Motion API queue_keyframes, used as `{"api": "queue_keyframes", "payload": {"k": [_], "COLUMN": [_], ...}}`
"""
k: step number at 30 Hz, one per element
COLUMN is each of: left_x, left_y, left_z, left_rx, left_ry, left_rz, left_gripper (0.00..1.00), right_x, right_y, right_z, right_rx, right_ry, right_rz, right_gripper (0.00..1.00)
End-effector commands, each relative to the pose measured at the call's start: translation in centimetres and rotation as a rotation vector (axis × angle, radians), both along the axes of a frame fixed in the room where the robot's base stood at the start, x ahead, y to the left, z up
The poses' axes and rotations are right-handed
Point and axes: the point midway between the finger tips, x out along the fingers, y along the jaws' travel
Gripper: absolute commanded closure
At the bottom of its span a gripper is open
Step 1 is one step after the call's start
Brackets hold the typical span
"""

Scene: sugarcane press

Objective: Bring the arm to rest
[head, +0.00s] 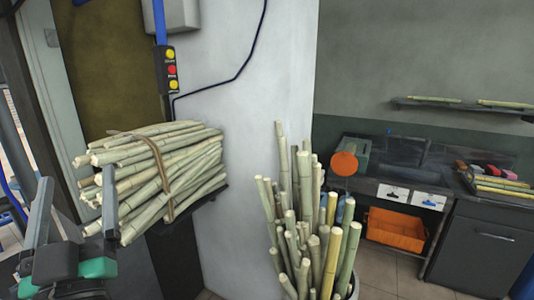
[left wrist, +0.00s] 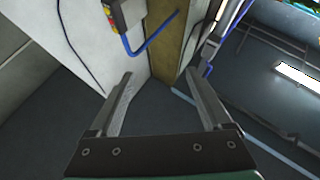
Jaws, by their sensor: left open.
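My left gripper (head: 77,174) is at the lower left of the head view. Its two grey fingers point upward and stand wide apart with nothing between them. The right-hand finger overlaps the cut ends of a strapped bundle of pale green cane (head: 165,190) in the picture; I cannot tell whether they touch. The left wrist view also shows the open, empty gripper (left wrist: 158,73), facing walls and ceiling fittings. My right gripper is not in view.
The bundle lies on a dark shelf beside a pale pillar (head: 240,110). A button box (head: 168,70) hangs above it. Upright canes (head: 305,230) stand in a container at the centre. A dark counter and an orange crate (head: 395,230) are at the right.

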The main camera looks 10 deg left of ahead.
Motion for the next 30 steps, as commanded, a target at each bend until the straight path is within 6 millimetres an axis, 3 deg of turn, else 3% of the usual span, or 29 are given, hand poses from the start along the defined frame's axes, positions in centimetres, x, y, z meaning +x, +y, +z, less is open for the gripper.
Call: {"api": "queue_keyframes", "payload": {"k": [1, 4, 7, 10, 12, 20, 30], "left_x": [-1.5, -4.5, -7.4, -8.5, -8.2, -8.1, -8.0], "left_y": [-1.6, -5.1, -8.5, -12.3, -12.1, -12.0, -12.0], "left_z": [4.0, 8.5, 10.3, 10.2, 14.4, 25.0, 41.8], "left_rx": [-0.022, -0.029, 0.012, 0.094, 0.115, 0.11, 0.109], "left_ry": [-0.076, -0.189, -0.248, -0.219, -0.204, -0.202, -0.201], "left_rz": [-0.1, -0.314, -0.505, -0.658, -0.624, -0.624, -0.623], "left_gripper": [0.18, 0.18, 0.18, 0.18, 0.18, 0.18, 0.18], "right_x": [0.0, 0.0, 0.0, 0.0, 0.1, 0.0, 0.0], "right_y": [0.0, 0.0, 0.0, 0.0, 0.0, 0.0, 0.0], "right_z": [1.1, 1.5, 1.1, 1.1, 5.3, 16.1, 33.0], "right_rx": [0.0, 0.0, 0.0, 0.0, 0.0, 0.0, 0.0], "right_ry": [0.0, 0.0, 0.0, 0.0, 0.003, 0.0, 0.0], "right_rz": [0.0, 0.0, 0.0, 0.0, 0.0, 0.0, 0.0], "right_gripper": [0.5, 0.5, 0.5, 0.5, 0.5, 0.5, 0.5]}}
